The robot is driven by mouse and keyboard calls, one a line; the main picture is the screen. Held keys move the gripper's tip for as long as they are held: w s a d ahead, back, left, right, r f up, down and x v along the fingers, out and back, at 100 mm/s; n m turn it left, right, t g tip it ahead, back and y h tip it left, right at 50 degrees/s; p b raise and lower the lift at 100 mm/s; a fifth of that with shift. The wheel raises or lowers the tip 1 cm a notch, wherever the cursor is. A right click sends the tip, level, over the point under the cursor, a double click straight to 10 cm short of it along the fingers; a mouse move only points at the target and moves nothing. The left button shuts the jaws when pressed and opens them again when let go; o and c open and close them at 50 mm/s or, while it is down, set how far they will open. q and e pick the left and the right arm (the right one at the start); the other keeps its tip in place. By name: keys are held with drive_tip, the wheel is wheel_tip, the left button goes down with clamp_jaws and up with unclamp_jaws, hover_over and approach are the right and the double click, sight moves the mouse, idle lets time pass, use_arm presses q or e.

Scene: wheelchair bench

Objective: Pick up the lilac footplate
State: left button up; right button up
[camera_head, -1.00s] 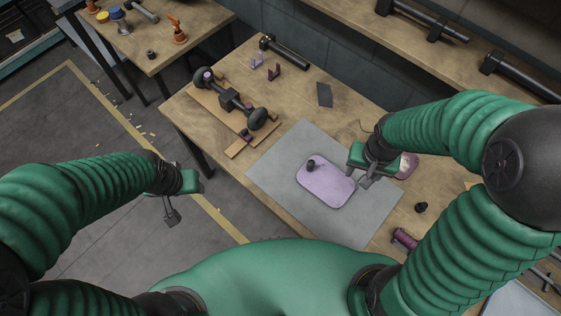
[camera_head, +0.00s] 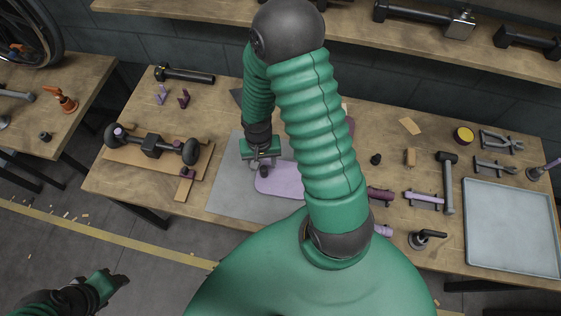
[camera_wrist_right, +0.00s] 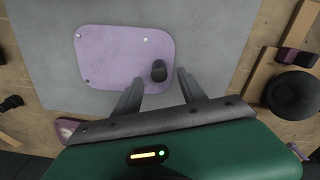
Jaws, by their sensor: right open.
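The lilac footplate (camera_head: 282,179) is a flat rounded plate lying on the grey mat (camera_head: 228,187), partly hidden by my right arm. It shows whole in the right wrist view (camera_wrist_right: 115,60), with a black knob (camera_wrist_right: 158,71) standing near one corner. My right gripper (camera_head: 264,161) is open over the knob end of the plate. In the wrist view its fingertips (camera_wrist_right: 160,80) lie on either side of the knob; whether they touch it I cannot tell. My left gripper (camera_head: 118,281) is low at the left, over the floor, empty; its jaws are unclear.
An axle assembly with black wheels (camera_head: 152,146) lies on wooden boards left of the mat. A grey tray (camera_head: 512,225), pliers (camera_head: 500,141) and a hammer (camera_head: 447,182) lie to the right. A black bar (camera_head: 185,75) lies at the back left.

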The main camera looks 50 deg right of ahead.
sight(263, 168)
drive_tip(key=f, duration=0.5)
drive_tip(key=shift+s+a+b, duration=0.15)
drive_tip(key=shift+s+b, duration=0.1)
drive_tip(key=shift+b, duration=0.15)
drive_tip(key=shift+f, duration=0.15)
clamp_jaws()
